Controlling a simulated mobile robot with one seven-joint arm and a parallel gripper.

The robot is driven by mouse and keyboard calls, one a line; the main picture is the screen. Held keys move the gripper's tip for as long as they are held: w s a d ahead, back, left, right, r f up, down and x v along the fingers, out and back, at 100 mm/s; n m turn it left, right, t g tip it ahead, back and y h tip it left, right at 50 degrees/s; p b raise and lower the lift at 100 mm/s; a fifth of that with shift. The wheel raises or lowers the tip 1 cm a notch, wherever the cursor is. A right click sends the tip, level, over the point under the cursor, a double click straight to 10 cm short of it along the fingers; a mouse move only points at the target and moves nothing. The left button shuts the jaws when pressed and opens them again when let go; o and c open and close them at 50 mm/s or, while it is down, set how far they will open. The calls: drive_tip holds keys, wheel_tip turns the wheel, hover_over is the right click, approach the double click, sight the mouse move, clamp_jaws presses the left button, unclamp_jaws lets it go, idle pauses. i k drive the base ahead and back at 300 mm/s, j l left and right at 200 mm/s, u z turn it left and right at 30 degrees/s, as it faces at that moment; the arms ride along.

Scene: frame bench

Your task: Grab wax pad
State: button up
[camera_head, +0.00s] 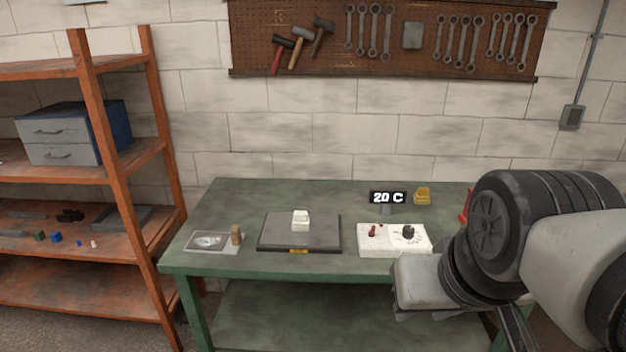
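A small white block (300,221) sits on a flat dark plate (270,233) in the middle of the green bench. A small yellow lump (422,196) stands at the back of the bench, right of a display reading 20 C (388,197). At the left lies a pale sheet (225,247) with a whitish patch (208,241) on it. I cannot tell for sure which of these is the wax pad. My gripper (418,316) hangs at the bench's front right, apart from all of them. Its fingertips are too unclear to show whether it is open.
A white control box (390,246) with a red switch and black dial stands right of the plate. A small brown block (236,235) stands beside the sheet. An orange shelf (120,185) stands left of the bench (270,190). My arm covers the bench's right end.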

sight(300, 221)
drive_tip(key=i+j+z, duration=0.2)
drive_tip(key=i+j, duration=0.2)
drive_tip(key=i+j+z, duration=0.25)
drive_tip(key=j, duration=0.4)
drive_tip(key=i+j+z, duration=0.15)
drive_tip(key=i+j, duration=0.25)
drive_tip(key=i, duration=0.15)
